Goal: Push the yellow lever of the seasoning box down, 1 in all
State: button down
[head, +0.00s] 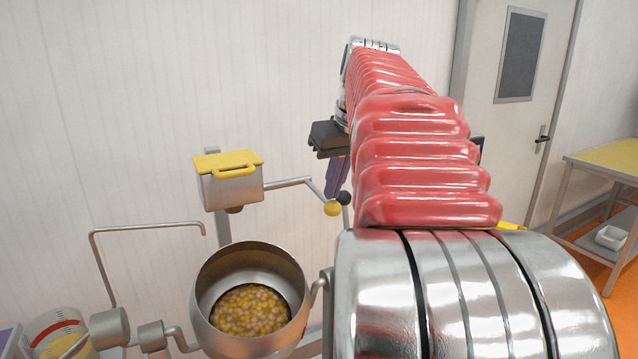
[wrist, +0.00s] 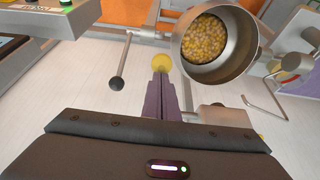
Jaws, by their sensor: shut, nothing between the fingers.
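The seasoning box (head: 232,188) is a metal box with a yellow lid, left of my arm in the head view. Its lever (head: 290,183) is a metal rod reaching right and bending down to a yellow knob (head: 332,208). My gripper (head: 334,192) points down with its purple fingers shut and empty, just above the knob. In the wrist view the fingertips (wrist: 161,78) line up with the yellow knob (wrist: 162,63), which shows just past them. Whether they touch cannot be told. My arm hides part of the gripper in the head view.
A black ball on a rod (wrist: 117,84) stands beside the yellow knob, close to the fingers. A metal pot (head: 250,258) holding yellowish round pieces sits below the box. A bent metal pipe (head: 145,228) is at the left. A door (head: 520,100) and a table (head: 610,160) are at the right.

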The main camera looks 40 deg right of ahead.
notch_tip(320, 180, up, 8)
jog(key=shift+r, duration=0.25)
dwell(0.5)
jog(key=shift+a, duration=0.1)
dwell(0.7)
jog(key=w+a+f, duration=0.2)
jog(key=a+f, duration=0.3)
jog(key=a, duration=0.6)
jog(key=s+a+f+n, duration=0.1)
jog(key=s+a+f, duration=0.3)
jog(key=a+f, duration=0.3)
jog(key=s+a+f+n+y, duration=0.1)
jog(key=s+a+f, duration=0.2)
jog(key=a+f, duration=0.5)
jog(key=s+a+f+n+t, duration=0.1)
jog(key=s+a+f, duration=0.3)
jog(key=a+f, duration=0.3)
notch_tip(320, 180, down, 2)
jog(key=shift+s+a+f+n, duration=0.2)
jog(key=shift+s+f+n, duration=0.05)
jog(key=shift+s+n, duration=0.05)
